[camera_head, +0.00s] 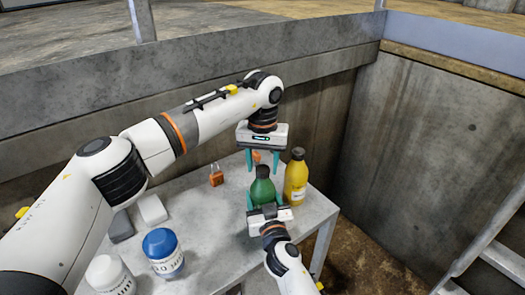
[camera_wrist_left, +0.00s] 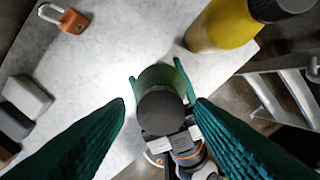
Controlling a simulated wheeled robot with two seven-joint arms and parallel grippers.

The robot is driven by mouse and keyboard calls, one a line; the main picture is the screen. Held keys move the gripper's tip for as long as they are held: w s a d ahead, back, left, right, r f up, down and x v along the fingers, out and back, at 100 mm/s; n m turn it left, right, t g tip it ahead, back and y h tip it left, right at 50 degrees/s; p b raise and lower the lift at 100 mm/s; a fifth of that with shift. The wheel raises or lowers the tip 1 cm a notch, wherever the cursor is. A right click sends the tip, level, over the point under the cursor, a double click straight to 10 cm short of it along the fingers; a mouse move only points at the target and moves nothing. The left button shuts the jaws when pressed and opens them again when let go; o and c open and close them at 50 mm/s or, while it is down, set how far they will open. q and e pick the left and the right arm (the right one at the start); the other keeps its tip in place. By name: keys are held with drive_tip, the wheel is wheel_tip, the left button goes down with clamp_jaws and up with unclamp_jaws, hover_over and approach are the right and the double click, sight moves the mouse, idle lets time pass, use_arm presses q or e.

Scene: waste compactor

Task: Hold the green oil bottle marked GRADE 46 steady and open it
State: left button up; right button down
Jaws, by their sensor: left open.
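The green oil bottle (camera_head: 262,190) stands upright near the table's right end, with a dark cap (camera_head: 262,171). No marking on it is readable. My right gripper (camera_head: 266,200) reaches in from the front, its teal fingers closed on both sides of the bottle's body. My left gripper (camera_head: 262,167) points down above the bottle, open, with its fingertips apart on either side of the cap. In the left wrist view the round dark cap (camera_wrist_left: 160,110) lies between the left fingertips, with clear gaps, and the green body (camera_wrist_left: 160,76) shows between the right fingers.
A yellow bottle (camera_head: 296,178) with a dark cap stands close right of the green one. An orange padlock (camera_head: 216,176), pale block (camera_head: 152,208), blue-lidded jar (camera_head: 162,250) and white-lidded jar (camera_head: 108,274) stand left on the grey table (camera_head: 200,215). Concrete walls rise behind and right.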

use_arm(q)
drive_tip(key=shift+f, duration=0.3)
